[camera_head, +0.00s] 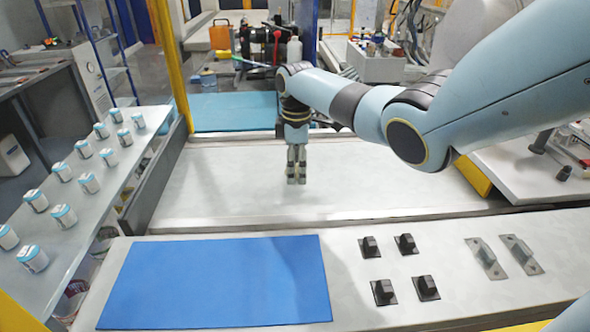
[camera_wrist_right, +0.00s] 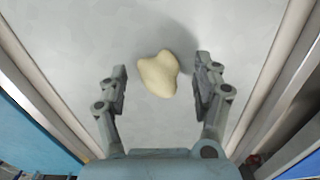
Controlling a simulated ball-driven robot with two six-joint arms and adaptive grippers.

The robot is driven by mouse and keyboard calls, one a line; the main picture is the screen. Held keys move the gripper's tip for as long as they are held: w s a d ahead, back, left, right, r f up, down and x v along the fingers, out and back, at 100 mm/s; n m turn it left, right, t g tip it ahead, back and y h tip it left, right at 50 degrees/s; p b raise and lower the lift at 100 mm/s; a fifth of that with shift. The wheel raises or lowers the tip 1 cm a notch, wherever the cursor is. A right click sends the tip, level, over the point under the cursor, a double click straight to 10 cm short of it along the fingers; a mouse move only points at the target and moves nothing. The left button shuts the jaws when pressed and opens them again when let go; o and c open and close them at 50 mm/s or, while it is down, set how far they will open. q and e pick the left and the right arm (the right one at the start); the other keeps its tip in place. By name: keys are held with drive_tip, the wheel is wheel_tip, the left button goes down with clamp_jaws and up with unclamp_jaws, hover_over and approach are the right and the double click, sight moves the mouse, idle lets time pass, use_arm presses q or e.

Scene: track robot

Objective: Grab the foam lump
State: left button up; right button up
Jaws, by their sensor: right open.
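The foam lump (camera_wrist_right: 158,74) is pale yellow and uneven in shape. In the right wrist view it lies on the light grey surface, a little beyond and between the fingertips. My right gripper (camera_wrist_right: 160,82) is open, with one finger on each side of the lump and a gap on both sides. In the head view the right gripper (camera_head: 296,180) points down over the light grey track surface (camera_head: 390,185). The lump does not show there; the gripper seems to hide it. My left gripper is in neither view.
A blue mat (camera_head: 220,283) lies on the front bench, with several black blocks (camera_head: 384,291) and two grey brackets (camera_head: 520,255) to its right. A shelf at left (camera_head: 125,165) holds several small jars. The track has raised edges; its surface around the gripper is clear.

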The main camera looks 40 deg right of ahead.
drive_tip(key=shift+f, duration=0.35)
drive_tip(key=c, duration=0.9)
drive_tip(key=shift+r, duration=0.1)
drive_tip(key=shift+c, duration=0.2)
